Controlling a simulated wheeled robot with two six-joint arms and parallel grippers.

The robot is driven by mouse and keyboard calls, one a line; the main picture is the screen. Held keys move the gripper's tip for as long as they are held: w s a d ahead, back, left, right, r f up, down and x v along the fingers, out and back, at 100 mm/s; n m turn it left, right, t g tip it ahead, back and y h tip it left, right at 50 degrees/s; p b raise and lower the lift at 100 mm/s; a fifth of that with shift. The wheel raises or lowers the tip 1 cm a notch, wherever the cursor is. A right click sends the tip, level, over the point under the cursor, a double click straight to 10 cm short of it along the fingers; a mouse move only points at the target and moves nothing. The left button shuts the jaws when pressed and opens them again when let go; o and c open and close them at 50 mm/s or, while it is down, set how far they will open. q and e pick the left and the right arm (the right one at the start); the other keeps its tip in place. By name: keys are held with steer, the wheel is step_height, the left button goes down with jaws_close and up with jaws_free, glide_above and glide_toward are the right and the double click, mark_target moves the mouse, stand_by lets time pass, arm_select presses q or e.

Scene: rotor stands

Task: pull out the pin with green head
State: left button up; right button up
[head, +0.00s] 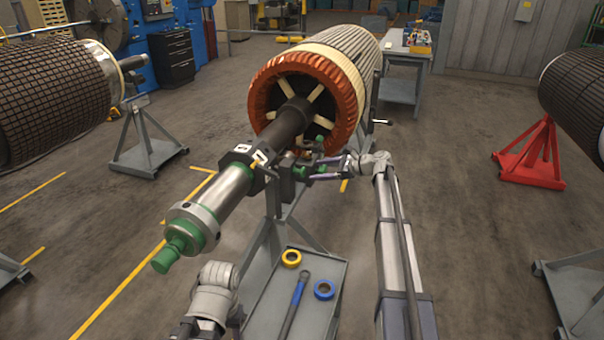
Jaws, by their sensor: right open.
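A large rotor with an orange winding end (262,88) lies on a grey stand, its shaft (232,185) pointing toward me. A small green pin head (322,168) shows at the dark bearing block under the shaft. Another small green part (319,140) shows just above it. My right gripper (312,170) reaches in from the right. Its fingers are apart, around or beside the lower green head; contact cannot be told. The pin's body is hidden in the block.
The stand's grey tray (325,268) holds a yellow ring (291,258), a blue ring (325,290) and a blue-handled tool (297,295). The shaft ends in a green tip (172,253). Other rotors stand left and right, with a red stand (530,155).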

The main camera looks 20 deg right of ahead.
mark_target(305, 172)
steer(key=b+x, duration=0.2)
steer(key=x, duration=0.4)
steer(key=shift+f, duration=0.2)
steer(key=shift+w+a, duration=0.25)
steer(key=shift+a, duration=0.05)
jaws_close()
stand_by(0.9)
